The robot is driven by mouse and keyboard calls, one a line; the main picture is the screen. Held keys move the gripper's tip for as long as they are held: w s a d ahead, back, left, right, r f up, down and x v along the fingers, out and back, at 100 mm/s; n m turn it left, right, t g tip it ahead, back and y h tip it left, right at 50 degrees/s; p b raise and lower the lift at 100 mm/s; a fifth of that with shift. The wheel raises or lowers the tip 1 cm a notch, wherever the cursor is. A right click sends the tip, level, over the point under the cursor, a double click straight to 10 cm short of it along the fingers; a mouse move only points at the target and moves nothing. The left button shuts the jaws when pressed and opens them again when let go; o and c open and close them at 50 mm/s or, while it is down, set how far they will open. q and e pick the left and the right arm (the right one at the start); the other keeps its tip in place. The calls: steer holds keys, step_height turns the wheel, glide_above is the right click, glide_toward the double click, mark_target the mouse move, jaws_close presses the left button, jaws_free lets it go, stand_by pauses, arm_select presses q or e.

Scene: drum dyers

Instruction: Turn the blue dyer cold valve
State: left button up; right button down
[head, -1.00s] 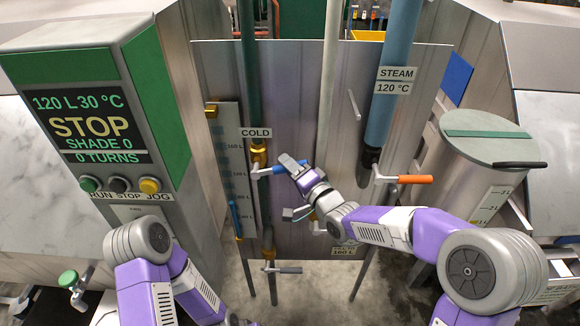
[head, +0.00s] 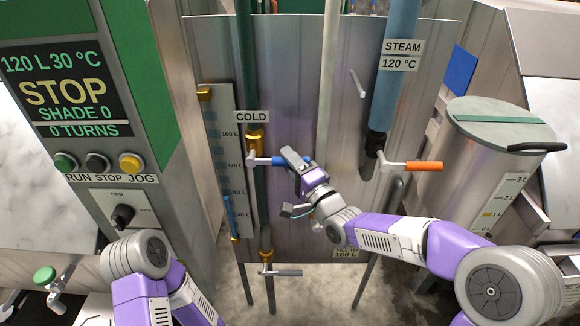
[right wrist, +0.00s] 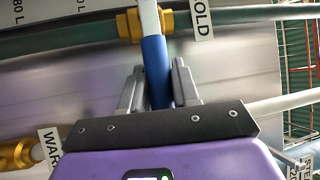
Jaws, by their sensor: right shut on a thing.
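The cold valve has a brass body (head: 255,140) on a green pipe under the COLD label (head: 252,117). Its lever has a white arm and a blue grip (head: 279,161), which points right, roughly level, in the head view. My right gripper (head: 296,160) is shut on the blue grip near its outer end. In the right wrist view the blue grip (right wrist: 156,70) runs between the two grey fingers of the right gripper (right wrist: 159,90), and the brass body (right wrist: 145,22) lies beyond. My left arm (head: 150,270) shows at lower left, but its gripper is not visible.
A steam pipe (head: 395,75) with an orange-handled valve (head: 424,166) stands to the right. A lidded tank (head: 490,165) is farther right. The control panel (head: 65,95) reads STOP, 120 L, 30 °C. A grey-handled valve (head: 288,273) sits below.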

steer(key=shift+f, duration=0.15)
steer(key=c, duration=0.9)
jaws_free()
steer(key=v, duration=0.7)
steer(key=shift+s, duration=0.25)
steer(key=shift+d, duration=0.15)
